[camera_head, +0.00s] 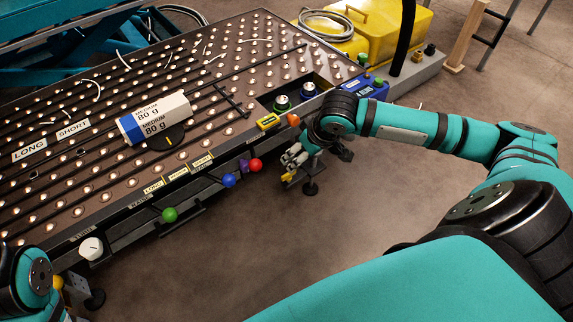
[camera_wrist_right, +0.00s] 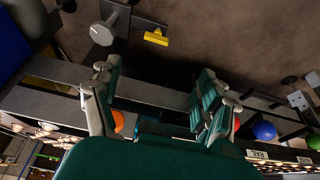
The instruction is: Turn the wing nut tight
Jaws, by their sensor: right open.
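A yellow wing nut (camera_wrist_right: 156,38) shows in the right wrist view, on a dark stem beside a grey adjustable foot. In the head view a small yellow part (camera_head: 289,177), which looks like the same nut, sits low at the table's near right leg. My right gripper (camera_head: 312,157) is just above it, partly hiding that corner. In the wrist view my right gripper (camera_wrist_right: 158,82) has its fingers spread with nothing between the tips; the nut lies beyond them, apart.
The floor (camera_head: 235,255) in front is clear.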

